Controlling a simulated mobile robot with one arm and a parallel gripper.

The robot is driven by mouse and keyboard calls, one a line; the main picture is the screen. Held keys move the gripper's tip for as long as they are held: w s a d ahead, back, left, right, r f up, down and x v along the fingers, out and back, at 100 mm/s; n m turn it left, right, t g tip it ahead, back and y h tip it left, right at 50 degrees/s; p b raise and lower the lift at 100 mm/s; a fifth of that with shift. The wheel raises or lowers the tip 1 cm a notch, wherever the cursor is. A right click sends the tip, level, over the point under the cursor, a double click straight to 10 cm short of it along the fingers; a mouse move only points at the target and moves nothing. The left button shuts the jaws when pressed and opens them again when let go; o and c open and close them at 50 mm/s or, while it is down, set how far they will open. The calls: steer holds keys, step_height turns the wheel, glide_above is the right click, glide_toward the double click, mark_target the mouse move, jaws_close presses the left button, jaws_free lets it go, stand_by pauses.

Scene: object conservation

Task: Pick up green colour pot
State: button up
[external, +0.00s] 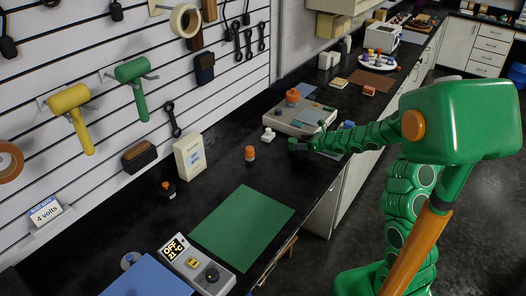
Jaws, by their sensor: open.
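My arm reaches left over the black counter, and my gripper (302,145) is at its end, low over the counter beside a grey device (302,117). The jaws are open, though too small here to make out clearly. A small dark green round shape shows at the gripper's tip. I cannot tell whether it is the green colour pot or part of the gripper. A small white pot or block (268,135) stands just left of it. An orange-topped pot (250,153) stands further left. Several small coloured pots stand on a white round tray (365,66) farther back.
The counter's front edge runs under my arm.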

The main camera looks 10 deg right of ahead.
mark_target(293, 140)
steer(key=shift+w+r+x, duration=0.15)
steer(key=shift+x, duration=1.3)
steer(key=shift+w+r+x, duration=0.15)
steer(key=shift+x, duration=1.3)
steer(key=shift+d, duration=0.1)
steer(key=shift+f, duration=0.1)
steer(key=shift+c, duration=0.2)
steer(key=c, duration=1)
steer(key=shift+c, duration=0.2)
